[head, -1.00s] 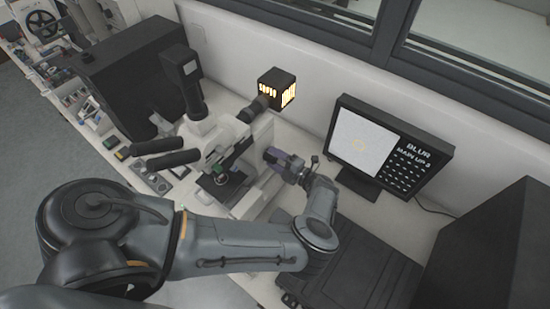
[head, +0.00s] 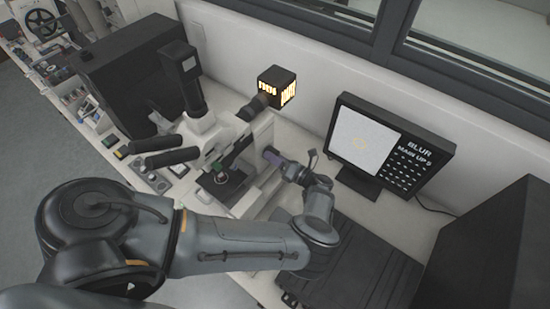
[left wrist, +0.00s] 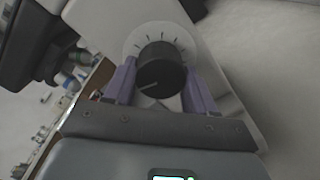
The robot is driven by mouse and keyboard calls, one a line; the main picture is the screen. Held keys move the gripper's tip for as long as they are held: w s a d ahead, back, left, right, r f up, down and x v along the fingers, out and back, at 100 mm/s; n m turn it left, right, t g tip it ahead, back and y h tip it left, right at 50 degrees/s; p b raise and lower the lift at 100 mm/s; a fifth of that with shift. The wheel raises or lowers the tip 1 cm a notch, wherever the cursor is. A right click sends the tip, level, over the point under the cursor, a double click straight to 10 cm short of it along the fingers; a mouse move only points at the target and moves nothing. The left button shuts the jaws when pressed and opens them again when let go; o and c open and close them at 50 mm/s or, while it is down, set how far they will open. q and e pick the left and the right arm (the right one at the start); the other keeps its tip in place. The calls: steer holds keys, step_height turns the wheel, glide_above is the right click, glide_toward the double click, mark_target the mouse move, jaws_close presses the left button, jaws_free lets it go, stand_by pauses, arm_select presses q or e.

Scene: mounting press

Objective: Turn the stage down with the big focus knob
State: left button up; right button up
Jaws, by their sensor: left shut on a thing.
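The big focus knob (left wrist: 160,68) is a black ribbed cylinder with a white line on its face, in front of a pale dial with tick marks. My left gripper (left wrist: 161,88) is shut on this knob, with one purple finger on each side. In the head view the left gripper (head: 279,162) is at the right side of the white microscope (head: 200,130) and hides the knob there. The dark stage (head: 228,182) sits below the objectives, in front of the microscope's column. My right gripper is not in view.
A monitor (head: 385,145) shows a pale blurred picture and the words "BLUR" and "MAIN UP", with a small last character that looks like 5. A black lamp box (head: 277,84) glows behind the microscope. A dark case (head: 350,265) lies on the bench at right.

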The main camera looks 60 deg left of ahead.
arm_select(q)
steer(key=n+b, duration=0.1)
steer(key=n, duration=0.3)
steer(key=shift+n, duration=1.2)
steer(key=shift+w, duration=0.1)
steer(key=o, duration=1)
steer(key=shift+f, duration=0.1)
steer(key=shift+d, duration=0.15)
